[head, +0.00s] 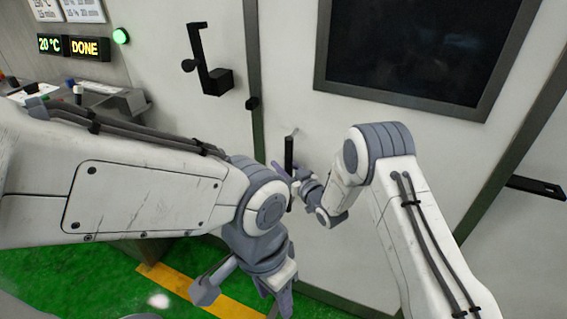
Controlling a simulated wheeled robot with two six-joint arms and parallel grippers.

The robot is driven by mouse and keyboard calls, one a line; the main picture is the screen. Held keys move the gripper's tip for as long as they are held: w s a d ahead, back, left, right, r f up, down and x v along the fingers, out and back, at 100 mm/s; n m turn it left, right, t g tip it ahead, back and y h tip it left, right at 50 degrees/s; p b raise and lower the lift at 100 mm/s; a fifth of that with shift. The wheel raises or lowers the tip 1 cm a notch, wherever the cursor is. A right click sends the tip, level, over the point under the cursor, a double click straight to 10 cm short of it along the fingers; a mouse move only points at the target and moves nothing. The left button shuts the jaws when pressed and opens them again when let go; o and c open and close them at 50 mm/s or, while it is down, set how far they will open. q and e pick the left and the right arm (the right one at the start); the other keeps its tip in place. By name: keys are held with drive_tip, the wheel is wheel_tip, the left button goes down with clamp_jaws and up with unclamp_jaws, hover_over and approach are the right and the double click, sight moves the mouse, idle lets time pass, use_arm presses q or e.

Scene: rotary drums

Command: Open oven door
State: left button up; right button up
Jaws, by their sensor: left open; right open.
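The oven door (345,120) is a white panel with a dark window (420,45), and it looks shut. A black upright bar handle (289,150) stands near the door's left edge, its lower part partly hidden by my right gripper. My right gripper (288,174) is open at the handle, with a finger to either side in the picture; I cannot tell whether it touches the bar. My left gripper (246,292) is open and empty, hanging low over the floor, well below the handle.
A black latch-like fitting (215,80) is on the white panel left of the door. A display (85,48) reads "20 °C DONE" beside a lit green lamp (121,36). A cluttered console (125,100) is at left. The green floor (125,295) has a yellow stripe (165,280).

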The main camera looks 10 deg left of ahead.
drive_tip(key=shift+w+a, duration=0.1)
clamp_jaws()
idle(1.5)
